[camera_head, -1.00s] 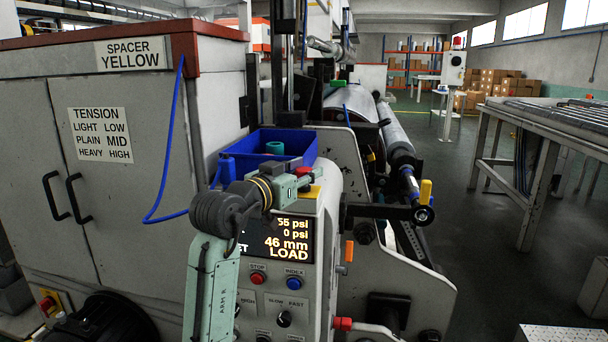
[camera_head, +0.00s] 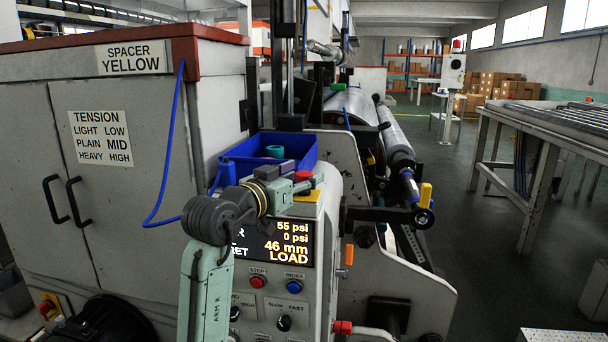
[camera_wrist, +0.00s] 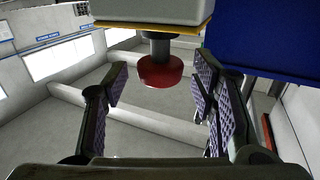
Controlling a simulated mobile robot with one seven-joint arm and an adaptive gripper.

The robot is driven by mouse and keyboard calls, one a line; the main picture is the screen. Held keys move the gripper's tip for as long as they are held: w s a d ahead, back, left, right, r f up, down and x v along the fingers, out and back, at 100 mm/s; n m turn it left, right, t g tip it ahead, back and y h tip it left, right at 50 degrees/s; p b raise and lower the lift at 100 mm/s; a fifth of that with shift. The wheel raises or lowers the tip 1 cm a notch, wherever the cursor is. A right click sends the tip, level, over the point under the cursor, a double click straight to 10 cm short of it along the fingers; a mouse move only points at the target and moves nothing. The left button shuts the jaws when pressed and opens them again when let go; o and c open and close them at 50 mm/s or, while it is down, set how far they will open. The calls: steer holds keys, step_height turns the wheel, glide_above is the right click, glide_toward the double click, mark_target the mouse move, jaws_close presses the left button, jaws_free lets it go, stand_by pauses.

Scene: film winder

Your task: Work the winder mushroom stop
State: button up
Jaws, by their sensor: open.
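The red mushroom stop (camera_wrist: 160,72) sits on a dark stem under a grey box with a yellow plate in the wrist view. It also shows in the head view as a small red cap (camera_head: 305,176) above the panel's display. The cap appears between the fingers with a gap on both sides, and I see no contact. In the head view my gripper (camera_head: 289,188) is small and close to the cap, and its fingers are hard to make out.
The winder's display (camera_head: 285,242) reads 55 psi, 0 psi, 46 mm, LOAD. Below it are a red STOP button (camera_head: 257,282) and a blue INDEX button (camera_head: 295,286). A blue bin (camera_head: 305,150) stands right behind my gripper. A yellow-backed red button (camera_head: 46,306) is at lower left.

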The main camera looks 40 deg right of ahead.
steer(key=v, duration=1)
steer(key=shift+a, duration=0.35)
steer(key=shift+s+r, duration=0.1)
stand_by(1.5)
